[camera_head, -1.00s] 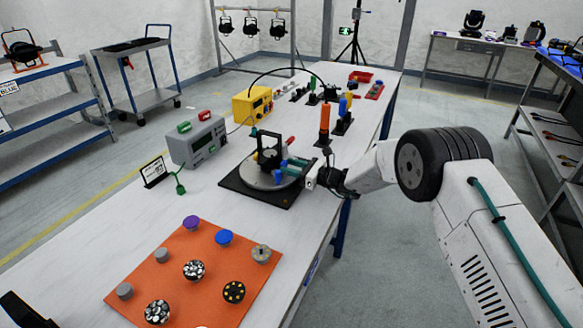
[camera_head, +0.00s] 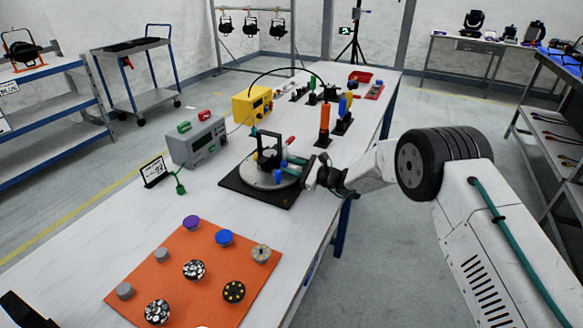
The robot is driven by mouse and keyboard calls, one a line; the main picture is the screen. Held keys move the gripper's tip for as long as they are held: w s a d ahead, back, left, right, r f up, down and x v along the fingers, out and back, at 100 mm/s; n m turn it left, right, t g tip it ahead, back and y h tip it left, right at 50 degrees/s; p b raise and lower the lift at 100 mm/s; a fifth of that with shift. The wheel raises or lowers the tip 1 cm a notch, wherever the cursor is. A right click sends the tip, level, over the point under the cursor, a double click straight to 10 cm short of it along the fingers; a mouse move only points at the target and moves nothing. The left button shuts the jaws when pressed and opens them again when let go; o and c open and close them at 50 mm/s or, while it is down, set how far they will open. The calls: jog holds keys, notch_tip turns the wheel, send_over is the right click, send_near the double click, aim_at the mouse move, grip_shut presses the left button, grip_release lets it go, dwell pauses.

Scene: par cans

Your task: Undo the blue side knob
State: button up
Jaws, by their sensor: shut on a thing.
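A black lamp-like fixture (camera_head: 268,156) stands on a round grey turntable (camera_head: 252,181) on a black square base. A small blue knob (camera_head: 277,176) shows low on the fixture's near right side. A teal piece (camera_head: 297,160) sticks out to the right, at my fingertips. My gripper (camera_head: 309,172) is beside the turntable's right edge, coming in from the right. It appears shut on the teal piece, but the contact is small and partly hidden by the gripper. A gap shows between my gripper and the blue knob.
A grey box (camera_head: 197,142) and a yellow box (camera_head: 252,104) stand behind the turntable. An orange screwdriver-like tool (camera_head: 324,125) stands upright beyond my gripper. An orange mat (camera_head: 205,255) with several knobs lies in front. White tabletop between mat and turntable is clear.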

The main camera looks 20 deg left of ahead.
jog(key=o, duration=1)
jog(key=d, duration=0.7)
jog(key=shift+s+d, duration=0.35)
jog(key=shift+d, duration=0.05)
